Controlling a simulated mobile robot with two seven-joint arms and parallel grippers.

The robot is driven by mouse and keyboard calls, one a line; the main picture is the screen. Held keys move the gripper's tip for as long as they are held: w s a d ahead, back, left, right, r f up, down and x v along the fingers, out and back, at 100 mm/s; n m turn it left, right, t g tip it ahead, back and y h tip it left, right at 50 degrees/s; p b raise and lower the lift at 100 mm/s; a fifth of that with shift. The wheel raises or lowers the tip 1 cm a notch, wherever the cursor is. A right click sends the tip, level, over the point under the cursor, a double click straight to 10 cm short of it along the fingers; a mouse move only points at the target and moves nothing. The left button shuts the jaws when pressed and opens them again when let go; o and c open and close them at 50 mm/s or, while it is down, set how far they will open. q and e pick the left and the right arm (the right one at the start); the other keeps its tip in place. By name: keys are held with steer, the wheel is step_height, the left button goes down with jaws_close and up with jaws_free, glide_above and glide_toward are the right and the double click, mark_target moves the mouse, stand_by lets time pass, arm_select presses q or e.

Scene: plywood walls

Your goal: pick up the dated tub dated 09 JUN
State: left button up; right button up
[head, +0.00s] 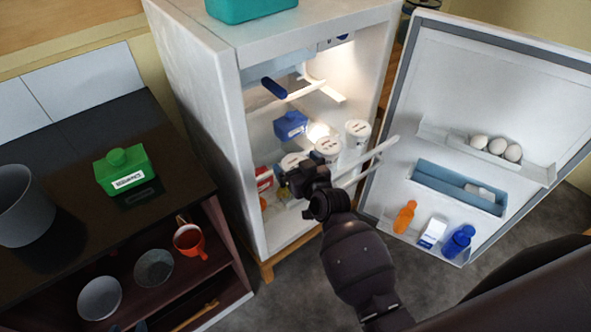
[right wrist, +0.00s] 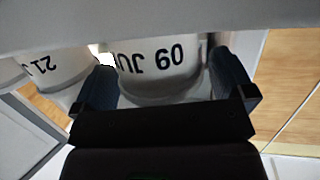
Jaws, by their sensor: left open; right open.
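The white tub printed 09 JUN (right wrist: 160,62) shows in the right wrist view, its lettering upside down. It stands between the two spread dark fingers of my right gripper (right wrist: 165,88), with no clear contact. In the head view my right gripper (head: 303,180) reaches into the open fridge at the row of white tubs. The tub nearest it, at the left of the row (head: 292,161), seems to be this one; its date is not readable there. A second tub marked 21 (right wrist: 55,68) is at the left of the wrist view. My left gripper is not in view.
More white tubs (head: 357,131) stand to the right on the shelf, with a blue container (head: 291,125) behind. The fridge side wall (head: 215,130) and open door (head: 480,100) flank my arm.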

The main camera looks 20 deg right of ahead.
steer(key=shift+w, duration=0.35)
steer(key=c, duration=1)
steer(key=shift+o, duration=0.2)
